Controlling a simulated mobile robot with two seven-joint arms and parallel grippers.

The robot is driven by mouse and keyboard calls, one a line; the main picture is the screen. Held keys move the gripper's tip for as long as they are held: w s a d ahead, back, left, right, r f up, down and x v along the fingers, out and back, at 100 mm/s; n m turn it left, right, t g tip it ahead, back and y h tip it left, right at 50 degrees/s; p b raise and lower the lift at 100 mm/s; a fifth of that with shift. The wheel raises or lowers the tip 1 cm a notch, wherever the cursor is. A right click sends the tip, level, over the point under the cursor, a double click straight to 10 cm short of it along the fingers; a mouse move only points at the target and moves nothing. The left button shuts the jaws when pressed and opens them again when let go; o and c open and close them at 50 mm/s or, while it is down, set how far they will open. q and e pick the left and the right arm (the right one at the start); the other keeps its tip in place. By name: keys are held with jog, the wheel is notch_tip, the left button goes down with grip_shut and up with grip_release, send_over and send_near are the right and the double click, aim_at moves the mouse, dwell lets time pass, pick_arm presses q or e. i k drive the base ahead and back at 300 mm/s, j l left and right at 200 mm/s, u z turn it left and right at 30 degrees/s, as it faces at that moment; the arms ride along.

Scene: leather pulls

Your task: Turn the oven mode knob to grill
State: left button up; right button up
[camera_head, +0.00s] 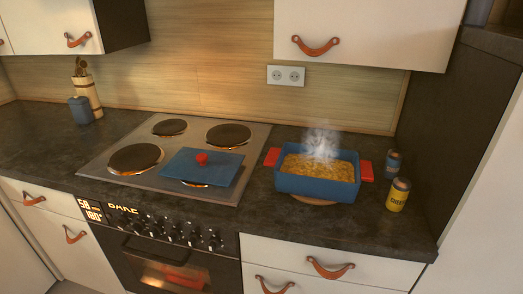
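The oven (155,258) is built into the counter under the hob. Its black front panel carries a row of small dark knobs with light marks, among them one near the middle (156,229) and one at the right end (213,240). Lit orange letters (123,207) above the left end of the row seem to read BAKE. A lit display (91,210) to the left seems to show 58 and 160°. I cannot tell for certain which knob sets the mode or where each points. Neither of my grippers is in view.
Orange light glows under the hob's plates (136,158). A blue lid (203,166) with a red knob lies on its front right. A steaming blue dish (316,184) with red handles stands to the right, near two small cans (398,195). The space before the oven looks clear.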

aim_at(122, 221)
jog(key=i+j, duration=0.15)
jog(key=j, duration=0.25)
jog(key=i+j+u, duration=0.15)
jog(key=j, duration=0.25)
jog(key=i+j, duration=0.15)
jog(key=j, duration=0.2)
jog(key=k+u, duration=0.05)
